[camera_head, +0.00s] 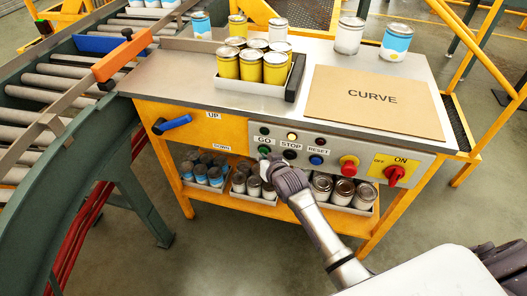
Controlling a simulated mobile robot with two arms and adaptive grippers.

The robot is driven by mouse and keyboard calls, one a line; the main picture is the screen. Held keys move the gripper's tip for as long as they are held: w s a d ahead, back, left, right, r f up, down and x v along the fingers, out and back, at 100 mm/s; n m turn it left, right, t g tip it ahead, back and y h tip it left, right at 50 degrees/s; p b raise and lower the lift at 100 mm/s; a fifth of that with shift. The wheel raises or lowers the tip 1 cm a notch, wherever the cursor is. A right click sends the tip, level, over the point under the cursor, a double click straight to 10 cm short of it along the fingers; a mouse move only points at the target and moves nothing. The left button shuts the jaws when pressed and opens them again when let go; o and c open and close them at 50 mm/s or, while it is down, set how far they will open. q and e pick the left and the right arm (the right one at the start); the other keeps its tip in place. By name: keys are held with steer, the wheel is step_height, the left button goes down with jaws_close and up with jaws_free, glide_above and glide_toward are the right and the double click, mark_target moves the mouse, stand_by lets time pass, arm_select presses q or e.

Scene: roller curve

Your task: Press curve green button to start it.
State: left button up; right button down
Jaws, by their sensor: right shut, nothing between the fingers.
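The green GO button (264,150) is at the left of the grey control panel (334,150) on the front of the yellow workbench. My right gripper (266,168) reaches up from the lower right, its fingers shut and empty. Its fingertips are just below the green button in the picture; I cannot tell whether they touch it. The black STOP button (289,154) and blue RESET button (316,160) are to the right of the green one. My left gripper is not in view.
A red emergency knob (349,166) and red ON/OFF switch (394,175) are on the panel's right. A blue lever (172,124) sticks out at left. A roller conveyor (45,100) curves along the left. Cans stand on the bench and the lower shelf.

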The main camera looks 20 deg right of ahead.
steer(key=shift+w+d, duration=0.3)
steer(key=shift+w, duration=0.1)
stand_by(0.8)
steer(key=shift+s, duration=0.1)
steer(key=shift+s+a+p, duration=0.5)
steer(key=shift+s+p, duration=0.15)
steer(key=s+a+p, duration=0.2)
steer(key=s, duration=0.2)
steer(key=shift+s+a+p, duration=0.1)
steer(key=shift+a+p, duration=0.3)
stand_by(0.7)
